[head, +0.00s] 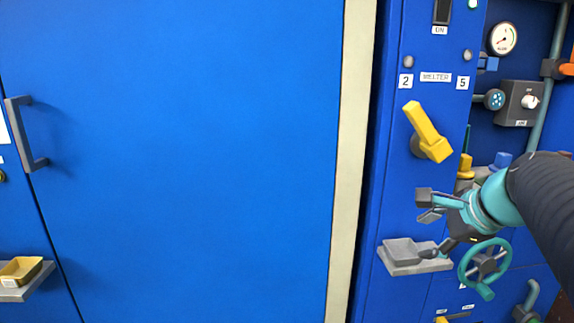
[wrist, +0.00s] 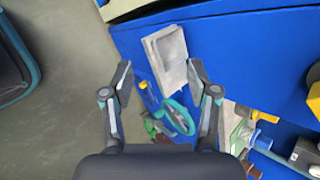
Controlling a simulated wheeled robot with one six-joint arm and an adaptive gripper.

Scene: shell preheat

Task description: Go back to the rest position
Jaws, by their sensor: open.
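My gripper (head: 430,228) is at the right of the head view, in front of the blue cabinet panel, with its fingers pointing left. Its two fingers are spread apart with nothing between them. In the wrist view my gripper (wrist: 160,80) is also open and empty. A grey scoop-like tray (head: 400,250) sits on a small grey shelf (head: 415,268) just below and left of the fingers. The shelf (wrist: 166,55) shows beyond the fingertips in the wrist view. No marker of a rest position is visible.
A yellow lever (head: 427,132) under the MELTER label stands above my gripper. A teal handwheel (head: 484,266) is close below it. A yellow tray (head: 20,270) sits on a shelf at far left. The wide blue door (head: 190,150) with a grey handle (head: 25,133) is clear in front.

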